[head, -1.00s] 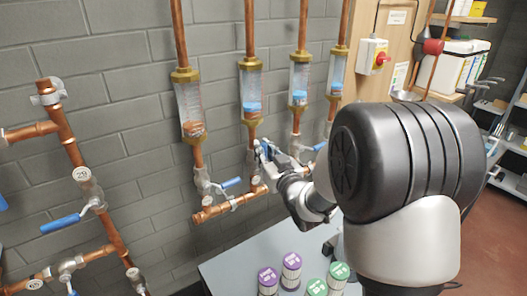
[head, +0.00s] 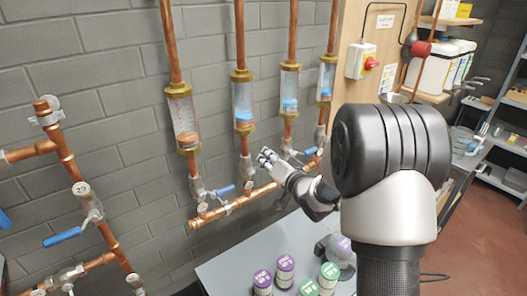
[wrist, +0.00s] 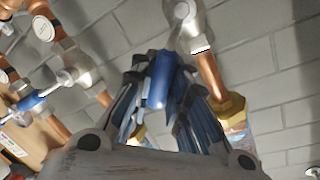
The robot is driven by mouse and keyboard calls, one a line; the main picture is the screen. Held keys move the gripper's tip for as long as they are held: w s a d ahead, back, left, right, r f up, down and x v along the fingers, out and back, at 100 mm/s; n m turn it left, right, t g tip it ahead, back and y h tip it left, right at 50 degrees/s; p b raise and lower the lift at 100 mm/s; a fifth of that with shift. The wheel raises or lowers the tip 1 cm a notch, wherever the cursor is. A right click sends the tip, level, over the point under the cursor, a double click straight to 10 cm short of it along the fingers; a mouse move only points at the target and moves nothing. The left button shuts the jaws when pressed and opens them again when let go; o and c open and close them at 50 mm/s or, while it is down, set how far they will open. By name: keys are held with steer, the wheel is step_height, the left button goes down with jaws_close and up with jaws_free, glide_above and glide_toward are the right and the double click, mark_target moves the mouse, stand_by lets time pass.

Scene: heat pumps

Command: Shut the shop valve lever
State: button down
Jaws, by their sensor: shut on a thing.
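My gripper (head: 266,158) is at the second of several blue-handled valves below the row of glass flow tubes. In the wrist view my gripper's fingers (wrist: 158,95) are closed around a blue lever (wrist: 160,80). This lever joins a silver valve body (wrist: 187,22) on a copper pipe, which leads to a brass-ended flow tube (wrist: 236,115). In the head view the gripper hides most of the held lever. I cannot read any label naming the shop valve. The first valve's lever (head: 223,190) is free, to the gripper's left.
Another valve with a blue lever (wrist: 32,100) and a round tag (wrist: 43,28) stand beside the fingers. Flow tubes (head: 243,100) rise above the valves, and a copper manifold (head: 225,207) runs below. Purple and green cans (head: 285,272) stand on the grey bench (head: 225,268).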

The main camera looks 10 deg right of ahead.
steer(key=shift+w+d+f+m+g+y+p, duration=0.1)
steer(key=shift+d+f+m+g+y+p, duration=0.2)
steer(key=shift+f+m+p, duration=0.8)
steer(key=shift+w+d+f+m+g+y+p, duration=0.15)
steer(key=shift+d+f+m+g+y+p, duration=0.35)
steer(key=shift+m+p, duration=1.1)
steer(key=shift+w+d+f+m+y+p, duration=0.1)
steer(key=shift+d+f+m+p, duration=0.15)
steer(key=shift+f+m+p, duration=0.9)
steer(key=shift+m, duration=0.35)
steer(key=c, duration=1.8)
jaws_free()
steer(key=shift+r, duration=0.1)
steer(key=shift+o, duration=1.2)
steer(key=shift+r, duration=0.1)
steer(key=v, duration=1.2)
